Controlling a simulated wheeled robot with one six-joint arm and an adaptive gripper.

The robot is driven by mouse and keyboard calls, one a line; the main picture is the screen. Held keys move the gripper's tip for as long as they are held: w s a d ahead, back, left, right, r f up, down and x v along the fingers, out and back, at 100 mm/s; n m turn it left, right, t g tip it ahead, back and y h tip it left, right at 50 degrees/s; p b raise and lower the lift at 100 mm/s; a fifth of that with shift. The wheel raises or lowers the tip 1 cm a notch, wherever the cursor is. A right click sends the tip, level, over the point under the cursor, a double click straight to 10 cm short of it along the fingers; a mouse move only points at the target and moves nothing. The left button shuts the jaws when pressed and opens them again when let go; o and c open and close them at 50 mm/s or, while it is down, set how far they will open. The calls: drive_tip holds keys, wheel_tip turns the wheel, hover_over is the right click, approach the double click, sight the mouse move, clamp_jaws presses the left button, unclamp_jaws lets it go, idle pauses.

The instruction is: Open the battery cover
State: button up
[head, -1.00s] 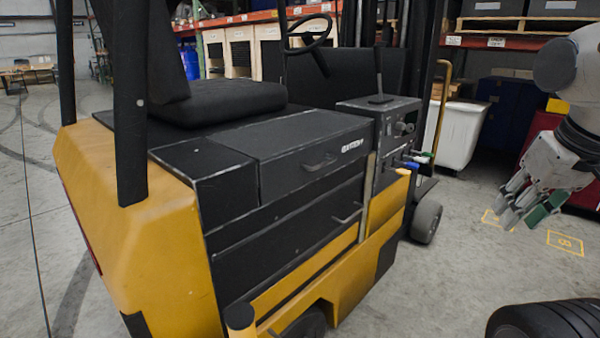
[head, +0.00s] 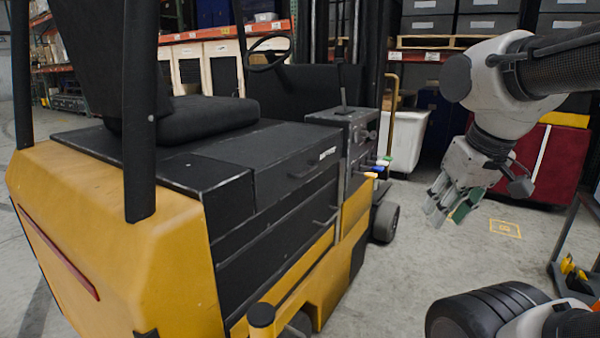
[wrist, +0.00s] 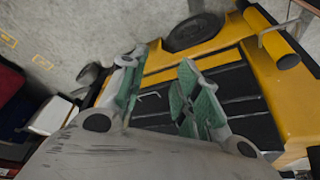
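The battery cover (head: 285,165) is a dark box-like lid on the side of a yellow forklift, beside the seat.
The forklift's yellow body (head: 170,270) fills the left. A white bin (head: 407,140) and a red container (head: 545,160) are behind. Grey floor is open between forklift and arm.

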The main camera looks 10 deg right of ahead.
drive_tip(key=m+t+y, duration=0.7)
drive_tip(key=m+y, duration=0.2)
drive_tip(key=y, duration=0.2)
approach(310, 170)
drive_tip(key=r+x, duration=0.1)
drive_tip(key=x, duration=0.6)
drive_tip(key=f+x, duration=0.1)
drive_tip(key=x, duration=0.2)
drive_tip(key=shift+w+a+f, duration=0.1)
drive_tip(key=shift+w+a, duration=0.05)
drive_tip(key=shift+a, duration=0.1)
clamp_jaws()
